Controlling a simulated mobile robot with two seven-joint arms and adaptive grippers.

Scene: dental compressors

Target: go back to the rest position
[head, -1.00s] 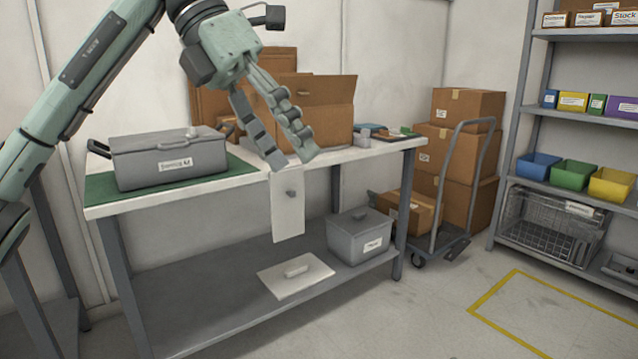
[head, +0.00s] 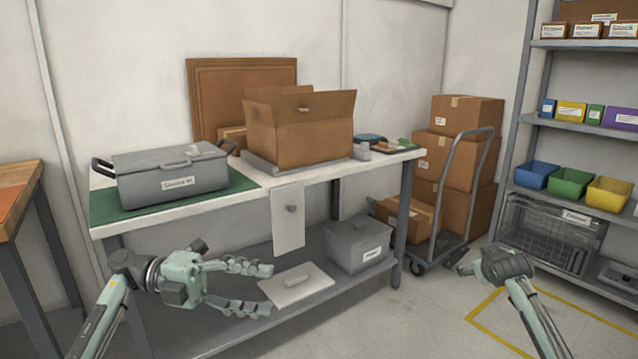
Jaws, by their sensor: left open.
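My left gripper (head: 262,288) is open and empty. It is in front of the workbench (head: 330,170), below the level of its top, and overlaps the lower shelf in the picture. My right arm (head: 515,275) comes in at the lower right over the floor; its gripper end is turned so that the fingers do not show clearly. A grey lidded case with dark handles (head: 172,178) stands on the green mat (head: 110,212) at the left of the bench top.
An open cardboard box (head: 310,137) stands on the bench. A grey bin (head: 357,243) and a flat white lid (head: 295,285) are on the lower shelf. A hand cart (head: 455,200) with boxes stands right of the bench. A shelf unit (head: 520,120) is at the right; a wooden table (head: 15,190) at the left.

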